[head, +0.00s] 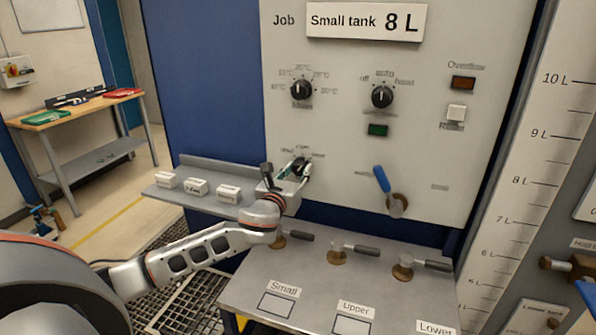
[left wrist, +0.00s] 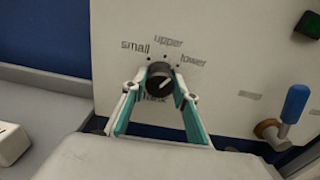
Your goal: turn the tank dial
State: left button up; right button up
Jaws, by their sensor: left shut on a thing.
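The tank dial (left wrist: 160,78) is a round black knob low on the grey panel, with "small", "upper" and "lower" printed above it. A pale mark on its face slants to the upper right, roughly towards "lower". My left gripper (left wrist: 158,100) has its teal-lined fingers on both sides of the knob, shut on it. In the head view my left gripper (head: 296,170) reaches the dial from the left and partly covers it. My right gripper is not in view.
Above are two more black knobs (head: 301,90) (head: 382,97) and a "Small tank 8 L" sign (head: 366,22). A blue-handled lever (head: 382,180) stands to the right.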

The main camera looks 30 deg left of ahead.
pick_arm(q)
jog(key=n, duration=0.3)
jog(key=shift+n, duration=0.4)
jog(key=n, duration=0.3)
jog(key=shift+n, duration=0.3)
jog(key=n, duration=0.4)
jog(key=shift+n, duration=2)
jog(key=o, duration=1.1)
